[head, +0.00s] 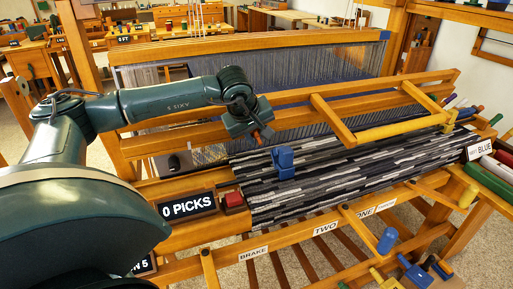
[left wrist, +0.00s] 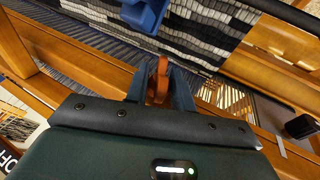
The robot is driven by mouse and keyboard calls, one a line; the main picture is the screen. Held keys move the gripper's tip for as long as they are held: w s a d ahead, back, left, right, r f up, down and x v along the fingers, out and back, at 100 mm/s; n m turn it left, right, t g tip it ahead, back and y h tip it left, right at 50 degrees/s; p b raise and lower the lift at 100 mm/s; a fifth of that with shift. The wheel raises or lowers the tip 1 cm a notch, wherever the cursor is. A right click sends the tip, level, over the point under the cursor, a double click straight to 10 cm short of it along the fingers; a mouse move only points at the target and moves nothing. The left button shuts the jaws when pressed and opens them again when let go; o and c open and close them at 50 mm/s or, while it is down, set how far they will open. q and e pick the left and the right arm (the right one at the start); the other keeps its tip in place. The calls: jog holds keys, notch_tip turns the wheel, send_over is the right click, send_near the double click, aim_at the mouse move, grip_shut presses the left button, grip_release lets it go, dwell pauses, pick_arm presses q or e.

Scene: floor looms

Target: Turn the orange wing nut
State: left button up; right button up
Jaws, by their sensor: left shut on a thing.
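The orange wing nut (left wrist: 158,78) stands between the two dark fingers of my left gripper (left wrist: 157,92) in the left wrist view. The gripper is shut on it. In the head view my left gripper (head: 258,133) reaches in from the left over the loom's wooden beam, and a small orange part of the wing nut (head: 257,138) shows at its fingertips. Most of the nut is hidden by the fingers there. My right gripper is in neither view.
A blue clamp-like piece (head: 284,163) sits on the striped grey and black cloth (head: 340,175), close to my left gripper. Wooden loom beams (head: 385,130) surround the gripper.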

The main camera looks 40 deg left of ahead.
pick_arm(q)
jog(key=f+t+b, duration=0.1)
jog(key=b, duration=0.1)
jog(key=shift+a+h+b, duration=0.1)
jog(key=shift+h+b, duration=0.3)
jog(key=b, duration=0.1)
jog(key=t+b, duration=0.1)
jog(key=b, duration=0.1)
jog(key=shift+s+r+t+h, duration=0.1)
jog(key=shift+r+t+h, duration=0.15)
jog(key=shift+t+h, duration=0.05)
jog(key=shift+r+h+b, duration=0.25)
jog(key=shift+h+b, duration=0.05)
jog(key=shift+b, duration=0.25)
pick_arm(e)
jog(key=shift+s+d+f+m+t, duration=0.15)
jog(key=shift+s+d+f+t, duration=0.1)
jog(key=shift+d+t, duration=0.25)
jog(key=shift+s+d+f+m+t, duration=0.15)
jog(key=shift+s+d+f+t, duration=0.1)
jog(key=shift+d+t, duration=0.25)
pick_arm(q)
jog(key=o, duration=0.7)
jog(key=shift+c, duration=0.2)
jog(key=v, duration=1.3)
jog(key=shift+s, duration=0.3)
jog(key=shift+f, duration=0.1)
